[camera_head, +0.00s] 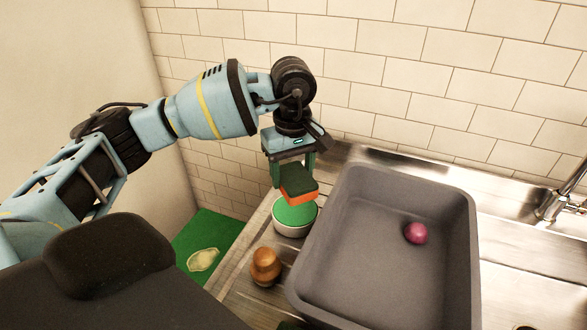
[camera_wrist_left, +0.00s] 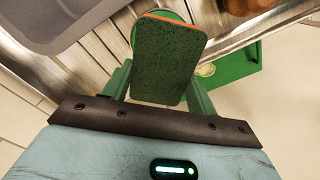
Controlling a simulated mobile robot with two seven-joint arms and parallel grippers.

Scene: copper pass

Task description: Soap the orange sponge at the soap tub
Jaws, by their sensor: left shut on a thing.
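The orange sponge (camera_head: 299,193) has a dark green scouring side on top. My left gripper (camera_head: 293,175) is shut on it and holds it over the soap tub (camera_head: 293,230), a round pale bowl with a bright green surface. I cannot tell whether the sponge touches the green. In the left wrist view the sponge (camera_wrist_left: 168,62) sits between the fingers of my left gripper (camera_wrist_left: 160,85), and it covers most of the tub (camera_wrist_left: 187,12). My right gripper is not in view.
A grey basin (camera_head: 385,180) with a purple-pink round thing (camera_head: 415,233) inside stands right of the tub. A brown wooden object (camera_head: 265,266) stands in front of the tub. A green surface with a pale patch (camera_head: 203,260) lies lower left. A faucet (camera_head: 555,205) is at far right, and a tiled wall stands behind.

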